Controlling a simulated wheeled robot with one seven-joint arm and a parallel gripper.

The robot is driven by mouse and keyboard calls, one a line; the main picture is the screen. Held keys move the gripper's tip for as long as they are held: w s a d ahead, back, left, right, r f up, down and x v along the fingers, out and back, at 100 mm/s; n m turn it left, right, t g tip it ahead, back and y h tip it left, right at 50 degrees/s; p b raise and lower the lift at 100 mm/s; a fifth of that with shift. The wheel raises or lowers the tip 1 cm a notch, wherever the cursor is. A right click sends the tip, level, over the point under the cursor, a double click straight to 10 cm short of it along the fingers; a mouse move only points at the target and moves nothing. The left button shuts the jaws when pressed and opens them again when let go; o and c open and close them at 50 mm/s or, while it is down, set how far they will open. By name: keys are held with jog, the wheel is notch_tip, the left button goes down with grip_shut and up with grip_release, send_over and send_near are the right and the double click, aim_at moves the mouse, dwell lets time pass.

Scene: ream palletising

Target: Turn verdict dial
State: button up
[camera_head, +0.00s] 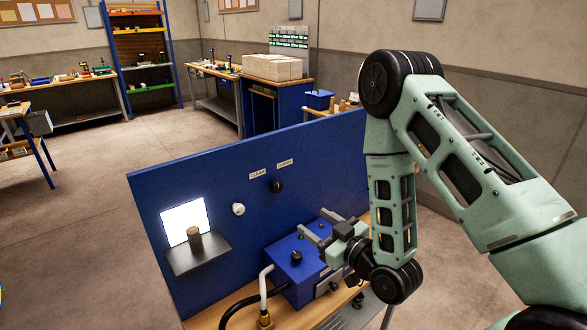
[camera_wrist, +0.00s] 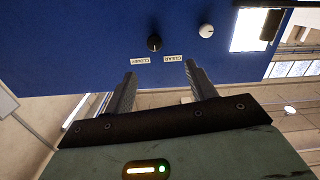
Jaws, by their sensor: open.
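The verdict dial (camera_head: 276,186) is a round black knob on the upright blue panel (camera_head: 215,165). Two white labels sit above it, CLEAR (camera_head: 258,175) and one that seems to read CLOUDY (camera_head: 285,163). My gripper (camera_head: 316,225) is open and empty, below and right of the dial in the head view. In the wrist view the scene is upside down. There the dial (camera_wrist: 154,43) stands beyond and roughly between my two fingertips (camera_wrist: 160,69), apart from them. A pale pointer mark on the dial is too small to read.
A white knob (camera_head: 238,209) is left of the dial. A lit white screen (camera_head: 186,221) and a shelf (camera_head: 200,256) with a brownish cylinder (camera_head: 195,238) are further left. A blue box (camera_head: 292,272) with a black knob and a hose stands on the bench below my gripper.

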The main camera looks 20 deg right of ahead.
jog(key=d, duration=0.1)
jog(key=b, duration=0.3)
send_near(278, 188)
jog(key=shift+t, duration=0.3)
jog(key=x, duration=0.8)
jog(key=shift+w+a+f, duration=0.1)
jog(key=shift+w+f, duration=0.1)
jog(key=shift+w, duration=0.1)
jog(key=shift+w+a+f+p, duration=0.1)
jog(key=shift+w+a+p, duration=0.05)
jog(key=shift+w+p, duration=0.3)
jog(key=c, duration=1)
